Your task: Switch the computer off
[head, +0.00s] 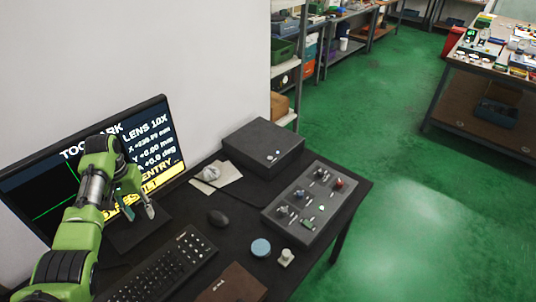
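The computer appears to be the flat dark box (258,143) at the back of the black desk, with a small light round button (275,157) on it. The monitor (159,106) is lit and shows white and yellow text and a green line. My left arm reaches in from the lower left in front of the monitor. My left gripper (139,209) points down before the lower part of the screen, its fingers apart and nothing seen between them. It is well to the left of the box. My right gripper is not in view.
A keyboard (160,271), a mouse (217,218), a blue round item (261,248) and a small pale item (286,257) lie on the desk. Shelves and a workbench (490,58) stand beyond open green floor.

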